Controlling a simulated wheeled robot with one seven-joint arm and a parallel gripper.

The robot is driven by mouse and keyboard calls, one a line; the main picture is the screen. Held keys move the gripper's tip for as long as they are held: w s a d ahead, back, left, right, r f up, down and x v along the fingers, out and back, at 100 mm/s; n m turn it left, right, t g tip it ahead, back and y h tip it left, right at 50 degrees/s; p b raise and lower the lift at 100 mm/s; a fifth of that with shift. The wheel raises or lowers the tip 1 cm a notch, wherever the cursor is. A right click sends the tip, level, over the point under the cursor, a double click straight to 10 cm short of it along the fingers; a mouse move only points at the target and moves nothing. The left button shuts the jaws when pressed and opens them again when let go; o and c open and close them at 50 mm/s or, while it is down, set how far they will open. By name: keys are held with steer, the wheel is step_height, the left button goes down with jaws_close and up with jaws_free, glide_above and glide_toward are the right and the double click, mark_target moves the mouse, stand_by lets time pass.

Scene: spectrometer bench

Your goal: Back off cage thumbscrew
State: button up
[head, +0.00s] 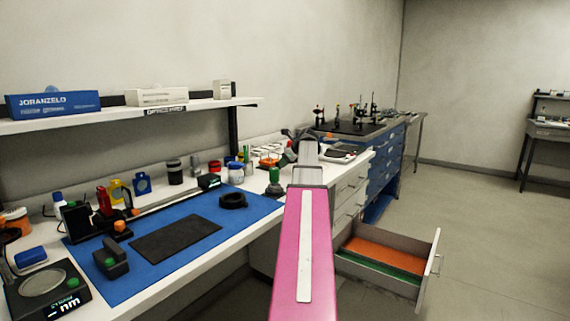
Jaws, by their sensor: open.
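My gripper (300,134) is at the far end of my pink arm, over the back right part of the white bench. Its dark fingers look spread apart, and I see nothing between them. My arm hides part of the bench below it. I cannot pick out the cage thumbscrew for certain. Small optical mounts stand on a dark rail on the blue mat (185,274), including a red one (104,201) and a yellow ring mount (119,192). An orange knob (120,227) shows at the rail's left part. A green-topped piece (274,176) stands just left of my arm.
A scale-like device (47,291) sits at front left. A shelf (150,112) with boxes hangs above. An open drawer (385,262) juts out right of my arm; floor beyond it is clear.

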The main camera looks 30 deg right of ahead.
steer(key=shift+w+a+f, duration=0.1)
steer(key=shift+w+f, duration=0.4)
steer(key=shift+f, duration=0.05)
jaws_close()
steer(key=shift+s+a, duration=0.1)
steer(key=n+h, duration=0.1)
steer(key=n+t+h, duration=0.1)
steer(key=h, duration=0.1)
steer(key=shift+s+a+f+t, duration=0.15)
steer(key=shift+s+a+t, duration=0.05)
steer(key=shift+a+t, duration=0.15)
steer(key=shift+a+f+n+t+h, duration=0.1)
steer(key=shift+f+n+t+h, duration=0.05)
steer(key=shift+n+t+h, duration=1.05)
steer(key=shift+g+h, duration=0.25)
steer(key=shift+h, duration=0.05)
